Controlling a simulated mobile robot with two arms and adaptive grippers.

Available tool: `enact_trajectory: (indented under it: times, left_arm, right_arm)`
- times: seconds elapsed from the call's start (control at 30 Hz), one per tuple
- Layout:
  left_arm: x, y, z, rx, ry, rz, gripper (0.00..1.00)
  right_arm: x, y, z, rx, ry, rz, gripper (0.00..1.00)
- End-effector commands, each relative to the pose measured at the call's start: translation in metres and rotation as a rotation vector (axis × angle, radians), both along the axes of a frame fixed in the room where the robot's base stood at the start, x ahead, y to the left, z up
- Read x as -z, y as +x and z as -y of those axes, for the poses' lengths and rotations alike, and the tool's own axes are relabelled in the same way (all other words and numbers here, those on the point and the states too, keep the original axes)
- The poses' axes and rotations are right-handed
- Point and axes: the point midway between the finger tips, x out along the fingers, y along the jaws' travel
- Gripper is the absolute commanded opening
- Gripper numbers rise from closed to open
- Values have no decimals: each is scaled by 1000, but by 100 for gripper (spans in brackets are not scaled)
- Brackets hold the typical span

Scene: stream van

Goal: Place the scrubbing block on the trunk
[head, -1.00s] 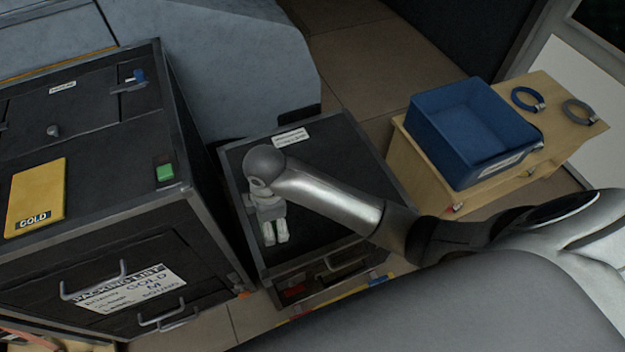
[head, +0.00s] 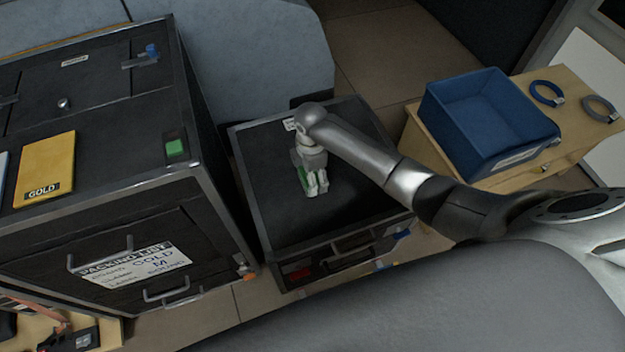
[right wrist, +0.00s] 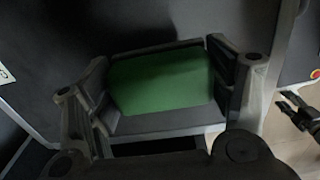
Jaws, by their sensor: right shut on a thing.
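The scrubbing block appears to be the green block (right wrist: 165,82) between the fingers of my right gripper in the right wrist view. A sliver of the green block (head: 302,178) also shows beside the fingers in the head view. My right gripper (head: 314,189) is shut on it, pointing down over the top of the low black trunk (head: 268,206) in the middle. I cannot tell whether the block touches the trunk's lid. The arm hides part of the lid and its white label.
A taller black case (head: 120,209) with a yellow GOLD packet (head: 46,170) and a green square (head: 176,147) stands left. A blue bin (head: 488,125) and two rings (head: 547,92) sit on a wooden cabinet (head: 567,134) right. The trunk's visible lid is otherwise clear.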

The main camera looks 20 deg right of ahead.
Motion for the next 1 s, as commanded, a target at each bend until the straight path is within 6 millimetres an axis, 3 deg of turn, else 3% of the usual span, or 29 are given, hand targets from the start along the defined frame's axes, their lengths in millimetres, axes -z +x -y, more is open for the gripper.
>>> enact_trajectory:
  times: [0.17, 0.4, 0.77, 0.8, 0.93, 1.0]
  left_arm:
    - [2, 0, -1, -1, 1, 0, 40]
    - [4, 0, -1, -1, 1, 0, 40]
    - [5, 0, -1, -1, 1, 0, 40]
    - [5, 0, -1, -1, 1, 0, 40]
    - [5, 0, -1, -1, 1, 0, 40]
    - [5, 0, -1, 0, 1, 0, 40]
  right_arm:
    - [8, 5, 5, 2, 0, 1, 56]
    - [37, 5, 5, 1, 1, -1, 56]
    - [41, 5, 5, -1, 0, 1, 56]
    - [42, 5, 5, -1, 0, 1, 78]
    - [41, 5, 5, -1, 0, 0, 95]
    - [41, 5, 5, -1, 0, 0, 97]
